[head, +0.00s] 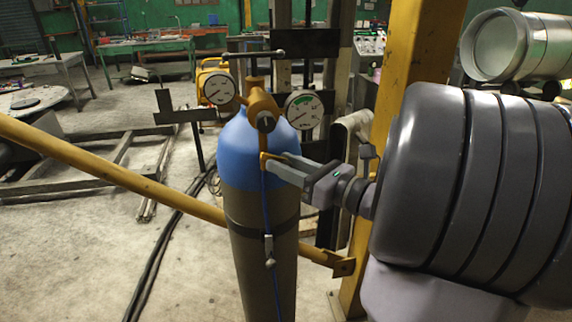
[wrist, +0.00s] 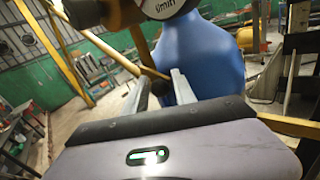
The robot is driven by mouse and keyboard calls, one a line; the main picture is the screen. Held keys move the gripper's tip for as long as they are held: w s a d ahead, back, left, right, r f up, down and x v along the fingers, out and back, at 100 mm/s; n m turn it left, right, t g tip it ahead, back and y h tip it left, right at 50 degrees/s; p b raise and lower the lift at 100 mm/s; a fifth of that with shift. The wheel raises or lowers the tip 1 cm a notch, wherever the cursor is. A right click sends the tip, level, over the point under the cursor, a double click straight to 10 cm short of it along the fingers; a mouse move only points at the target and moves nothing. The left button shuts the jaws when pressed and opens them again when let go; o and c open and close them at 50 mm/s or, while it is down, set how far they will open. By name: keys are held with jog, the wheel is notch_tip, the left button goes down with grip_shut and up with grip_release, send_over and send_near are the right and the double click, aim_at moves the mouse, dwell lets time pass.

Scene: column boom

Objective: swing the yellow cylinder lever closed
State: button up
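The cylinder (head: 262,205) stands upright, blue on top and grey below, with a yellow-brown valve body (head: 262,104) above it. The yellow lever (head: 263,143) hangs down from the valve in front of the blue shoulder. In the wrist view the lever (wrist: 142,48) slants down to a rounded end near my fingertips. My gripper (head: 268,163) reaches in from the right at the lever's lower end. Its fingers (wrist: 161,82) are apart, with the lever's end at the tips, nearer the left finger. Whether they touch it I cannot tell.
Two round gauges flank the valve, one at left (head: 219,89) and one at right (head: 304,109). A yellow diagonal brace (head: 110,172) passes behind the cylinder to a yellow column (head: 405,60). A thin blue hose (head: 266,215) hangs down the front.

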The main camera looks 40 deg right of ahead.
jog(key=r+n+p, duration=0.1)
jog(key=p, duration=0.2)
jog(key=shift+s+r+g, duration=0.1)
jog(key=shift+r+g, duration=0.15)
jog(key=shift+g, duration=0.15)
grip_shut()
jog(key=shift+d+r+n+g+h+p, duration=0.15)
jog(key=shift+r+n+g+h+p, duration=0.25)
jog(key=shift+p, duration=0.4)
jog(key=shift+n+g+h+p, duration=0.3)
jog(key=shift+n+g+p, duration=0.4)
jog(key=shift+f, duration=0.2)
jog(key=o, duration=0.7)
grip_release()
jog(key=shift+o, duration=1)
